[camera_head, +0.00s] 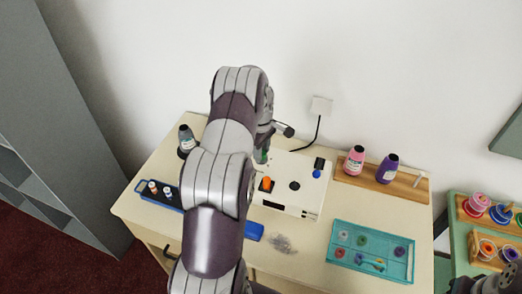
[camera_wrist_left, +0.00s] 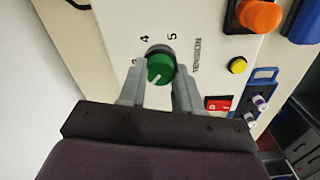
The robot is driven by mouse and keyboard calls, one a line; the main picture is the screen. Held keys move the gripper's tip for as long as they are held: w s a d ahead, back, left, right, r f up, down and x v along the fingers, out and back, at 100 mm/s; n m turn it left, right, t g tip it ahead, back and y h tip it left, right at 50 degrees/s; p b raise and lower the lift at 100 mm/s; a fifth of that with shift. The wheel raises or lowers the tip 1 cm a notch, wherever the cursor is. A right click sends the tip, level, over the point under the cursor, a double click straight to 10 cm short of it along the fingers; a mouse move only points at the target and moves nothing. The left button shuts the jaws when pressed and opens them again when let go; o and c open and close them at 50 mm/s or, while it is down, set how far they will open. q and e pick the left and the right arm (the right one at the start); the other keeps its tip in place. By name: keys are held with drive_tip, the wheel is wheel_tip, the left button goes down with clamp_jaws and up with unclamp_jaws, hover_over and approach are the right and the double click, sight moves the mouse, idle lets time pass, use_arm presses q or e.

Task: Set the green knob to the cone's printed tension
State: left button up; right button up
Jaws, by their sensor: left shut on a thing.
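The green knob (camera_wrist_left: 160,69) sits on the white machine (camera_head: 293,184), with printed 3, 4, 5 and the word TENSION around it. Its pale pointer line points toward the bottom of the left wrist view, away from the 4 and 5. My left gripper (camera_wrist_left: 160,76) is shut on the knob, one finger on each side. In the head view my arm hides most of the knob. A dark grey cone (camera_head: 186,141) stands on the table at left; a pink cone (camera_head: 354,160) and a purple cone (camera_head: 387,168) stand on a wooden rack. Their labels are too small to read.
The machine also has an orange knob (camera_wrist_left: 259,15), a yellow button (camera_wrist_left: 237,65) and a red switch (camera_wrist_left: 218,103). A teal tray (camera_head: 340,270) lies front right, a blue spool holder (camera_head: 151,197) at left. A green side table with spools stands far right.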

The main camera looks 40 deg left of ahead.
use_arm(q)
drive_tip(key=shift+n, duration=1.1)
drive_tip(key=o, duration=1)
drive_tip(key=shift+o, duration=0.2)
drive_tip(key=shift+d, duration=0.1)
